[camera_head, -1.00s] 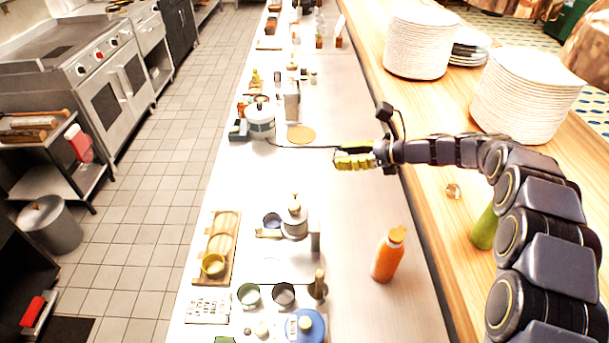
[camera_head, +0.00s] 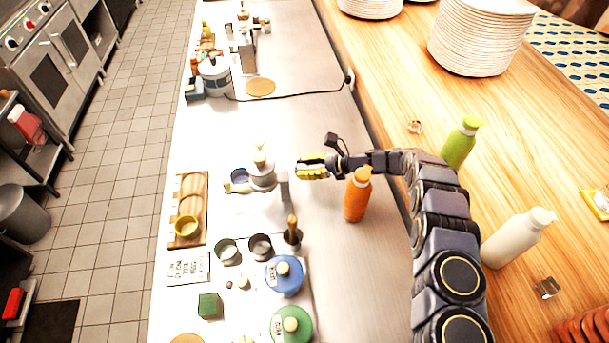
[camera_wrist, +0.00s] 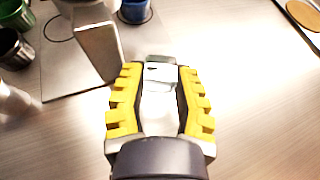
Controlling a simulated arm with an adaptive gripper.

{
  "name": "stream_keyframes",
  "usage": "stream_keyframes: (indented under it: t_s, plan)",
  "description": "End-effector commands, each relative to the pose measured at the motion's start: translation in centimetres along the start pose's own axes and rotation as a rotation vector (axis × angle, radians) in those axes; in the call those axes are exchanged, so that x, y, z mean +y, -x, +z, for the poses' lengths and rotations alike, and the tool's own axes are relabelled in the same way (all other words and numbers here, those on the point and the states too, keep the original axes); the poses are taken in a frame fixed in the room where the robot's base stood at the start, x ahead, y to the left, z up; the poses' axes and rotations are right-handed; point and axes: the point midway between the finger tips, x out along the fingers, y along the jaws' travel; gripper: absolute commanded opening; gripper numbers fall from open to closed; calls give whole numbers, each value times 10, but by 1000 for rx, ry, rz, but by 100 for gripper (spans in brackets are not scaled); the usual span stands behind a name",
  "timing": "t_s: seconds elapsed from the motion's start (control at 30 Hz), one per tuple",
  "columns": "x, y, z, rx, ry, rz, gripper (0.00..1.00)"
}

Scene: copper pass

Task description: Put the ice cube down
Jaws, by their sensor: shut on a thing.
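My gripper (camera_head: 312,168) is above the steel counter (camera_head: 325,120), left of and beyond the orange bottle in the head view. In the wrist view its yellow-padded fingers (camera_wrist: 160,92) are closed on a pale, translucent ice cube (camera_wrist: 160,74). The cube is hidden in the head view. The counter surface (camera_wrist: 255,95) lies below it, and the gap between cube and surface is hard to judge.
A grey coffee machine (camera_head: 262,175) stands close left of my gripper, and the orange bottle (camera_head: 357,195) close right. Two cups (camera_head: 260,246), a blue-lidded jar (camera_head: 284,275) and a green-lidded jar (camera_head: 291,325) stand nearer. Bare counter lies beyond, up to the black cable (camera_head: 300,97).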

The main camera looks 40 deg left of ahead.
Motion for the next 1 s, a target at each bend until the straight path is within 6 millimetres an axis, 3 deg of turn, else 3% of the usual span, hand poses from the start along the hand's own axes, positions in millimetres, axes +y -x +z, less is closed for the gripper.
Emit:
stream_keyframes:
  t_s: [0.47, 0.83, 0.87, 0.9, 1.0]
  plan:
    - [0, -16, -37, -1, 1, -1, 8]
    - [0, -17, -41, -1, 2, -1, 8]
    - [0, -17, -41, 0, 2, 0, 34]
    - [0, -17, -41, 0, 2, -1, 51]
    - [0, -17, -41, 0, 2, -1, 52]
